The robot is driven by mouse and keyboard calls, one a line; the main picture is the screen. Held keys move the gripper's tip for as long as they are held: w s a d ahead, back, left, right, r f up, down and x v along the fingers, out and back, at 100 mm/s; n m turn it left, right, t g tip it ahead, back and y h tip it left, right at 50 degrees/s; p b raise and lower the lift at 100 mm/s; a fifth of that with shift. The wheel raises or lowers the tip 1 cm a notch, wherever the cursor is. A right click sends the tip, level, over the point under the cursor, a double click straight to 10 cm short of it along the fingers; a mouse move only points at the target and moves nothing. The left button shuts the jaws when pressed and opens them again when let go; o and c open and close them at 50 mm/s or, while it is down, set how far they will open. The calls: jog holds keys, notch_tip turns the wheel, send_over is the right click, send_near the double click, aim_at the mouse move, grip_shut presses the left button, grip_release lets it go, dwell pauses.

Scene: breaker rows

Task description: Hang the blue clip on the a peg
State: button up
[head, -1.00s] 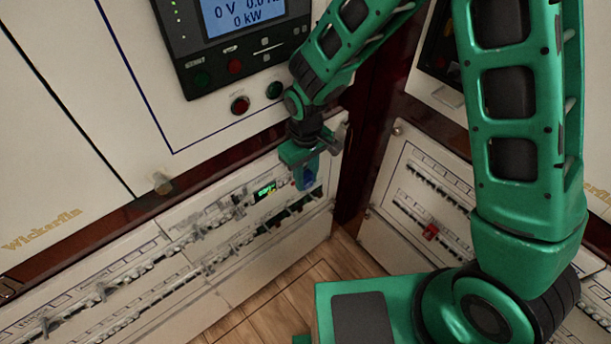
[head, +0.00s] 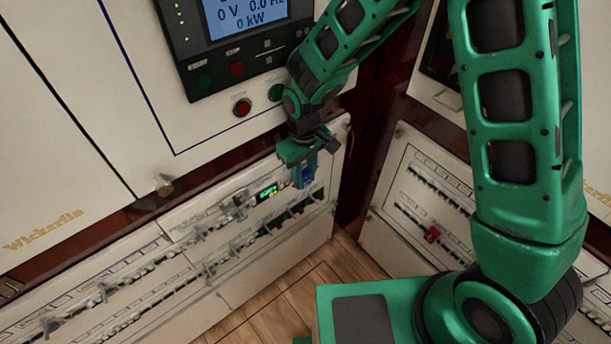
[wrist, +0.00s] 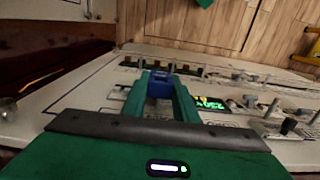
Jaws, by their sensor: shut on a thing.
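My gripper (head: 306,172) is in front of the right part of the lower breaker panel. It is shut on the blue clip (wrist: 160,84), which sits between the two green fingers in the wrist view. In the head view the blue clip (head: 308,178) shows only partly, below the gripper body. Behind it is the breaker panel (wrist: 225,72) with its rows of switches. I cannot tell which fitting is the a peg. I cannot tell whether the clip touches the panel.
A lit green display (head: 267,192) is just left of the gripper. Clear levers (head: 239,207) stick out from the panel. A red piece (head: 431,234) sits on the right-hand panel. Wooden floor (head: 285,300) lies below. A control unit with a screen (head: 240,15) is above.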

jog(key=shift+w+a+r, duration=0.15)
jog(key=shift+w+a, duration=0.05)
jog(key=shift+w, duration=0.1)
